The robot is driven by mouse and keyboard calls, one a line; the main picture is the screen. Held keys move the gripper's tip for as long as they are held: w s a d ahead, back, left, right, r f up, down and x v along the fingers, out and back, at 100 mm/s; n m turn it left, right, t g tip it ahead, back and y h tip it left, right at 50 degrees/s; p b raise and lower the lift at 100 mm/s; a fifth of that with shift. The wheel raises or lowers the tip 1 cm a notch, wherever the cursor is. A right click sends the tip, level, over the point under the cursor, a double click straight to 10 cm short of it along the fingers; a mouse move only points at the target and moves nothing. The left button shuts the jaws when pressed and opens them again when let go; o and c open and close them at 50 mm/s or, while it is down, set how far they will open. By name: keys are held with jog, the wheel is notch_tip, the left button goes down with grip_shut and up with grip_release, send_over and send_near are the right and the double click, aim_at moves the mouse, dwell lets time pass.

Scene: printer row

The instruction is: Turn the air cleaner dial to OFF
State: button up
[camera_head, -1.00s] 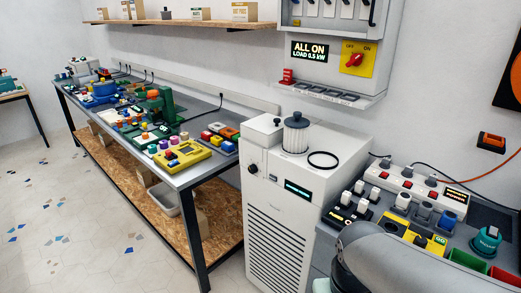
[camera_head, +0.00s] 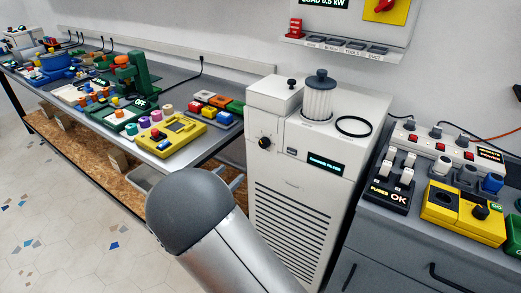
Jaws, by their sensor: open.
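The air cleaner (camera_head: 355,110) is a tall white cabinet with a slatted front, standing between two benches. Its dial (camera_head: 264,143) is a small black knob with a light mark, at the upper left of the front face. The dial's setting is too small to read. A lit green display (camera_head: 325,163) is to its right. My arm rises in front of the cabinet's lower left. My gripper (camera_head: 237,183) is mostly hidden behind the arm; only small grey finger parts show, open, below and left of the dial and apart from it.
A grey filter cylinder (camera_head: 318,98) and a black ring (camera_head: 354,126) are on top of the cleaner. The left bench holds a yellow device (camera_head: 171,137) and colored blocks. The right bench holds a fuse box (camera_head: 390,190) and a yellow unit (camera_head: 465,212).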

aim_at(262, 145)
jog(key=p+x, duration=0.1)
jog(key=x, duration=1.6)
jog(key=shift+w+p, duration=0.1)
jog(key=shift+p, duration=0.2)
jog(key=c, duration=1)
